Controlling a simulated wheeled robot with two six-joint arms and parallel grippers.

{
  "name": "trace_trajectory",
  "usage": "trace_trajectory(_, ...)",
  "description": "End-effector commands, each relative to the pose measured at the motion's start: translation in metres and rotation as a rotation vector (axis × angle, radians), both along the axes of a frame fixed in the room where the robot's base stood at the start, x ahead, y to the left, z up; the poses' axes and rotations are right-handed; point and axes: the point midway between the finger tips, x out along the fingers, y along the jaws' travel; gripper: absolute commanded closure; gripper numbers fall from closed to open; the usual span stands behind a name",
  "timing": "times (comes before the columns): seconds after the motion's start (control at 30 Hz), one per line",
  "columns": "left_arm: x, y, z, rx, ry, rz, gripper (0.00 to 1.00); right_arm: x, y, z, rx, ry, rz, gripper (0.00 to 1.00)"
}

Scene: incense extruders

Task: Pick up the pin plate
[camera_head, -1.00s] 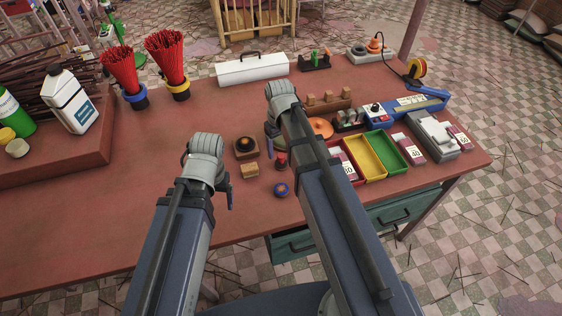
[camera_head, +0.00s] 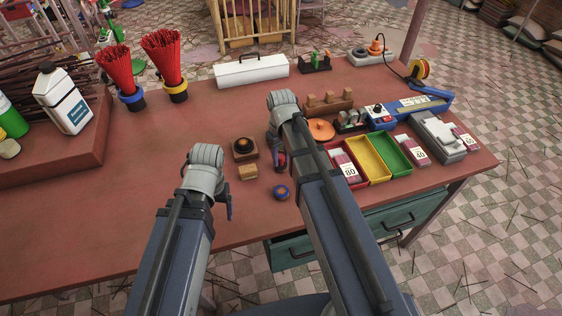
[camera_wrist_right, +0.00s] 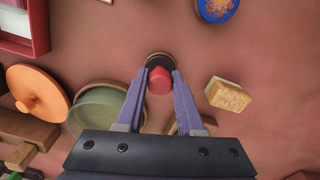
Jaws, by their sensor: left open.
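A round dark disc with a red knob (camera_wrist_right: 159,82), which I take to be the pin plate, stands on the table in the right wrist view. In the head view it shows as a small red spot (camera_head: 281,160), mostly hidden by my right arm. My right gripper (camera_wrist_right: 162,74) has one finger on each side of the red knob, with little or no gap. I cannot tell whether the fingers press on it. My left gripper (camera_head: 229,205) is open and empty, left of the small tan block.
Near the right gripper are a tan block (camera_wrist_right: 228,95), a blue-rimmed round part (camera_wrist_right: 217,8), a glassy round dish (camera_wrist_right: 105,108) and an orange disc (camera_wrist_right: 36,92). A dark round part on a wooden base (camera_head: 244,149) stands to the left. Coloured trays (camera_head: 368,158) lie right. The table's left front is clear.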

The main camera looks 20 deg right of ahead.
Motion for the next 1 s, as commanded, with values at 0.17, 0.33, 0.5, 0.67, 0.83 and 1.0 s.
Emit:
trace_trajectory(0.17, 0.0, 0.0, 0.0, 0.0, 0.0, 0.0, 0.15, 0.0, 0.0, 0.0, 0.0, 0.0, 0.0, 0.85)
trace_trajectory(0.33, 0.0, 0.0, 0.0, 0.0, 0.0, 0.0, 0.15, 0.0, 0.0, 0.0, 0.0, 0.0, 0.0, 1.0)
trace_trajectory(0.5, 0.0, 0.0, 0.0, 0.0, 0.0, 0.0, 0.15, 0.0, 0.0, 0.0, 0.0, 0.0, 0.0, 1.0)
trace_trajectory(0.67, 0.0, 0.0, 0.0, 0.0, 0.0, 0.0, 0.15, 0.0, 0.0, 0.0, 0.0, 0.0, 0.0, 1.0)
trace_trajectory(0.83, 0.0, 0.0, 0.001, 0.0, 0.0, 0.0, 0.15, 0.0, 0.0, 0.001, 0.0, 0.0, 0.0, 1.0)
trace_trajectory(1.0, 0.0, 0.0, 0.011, 0.0, 0.0, 0.0, 0.15, 0.0, 0.0, 0.011, 0.0, 0.0, 0.0, 1.0)
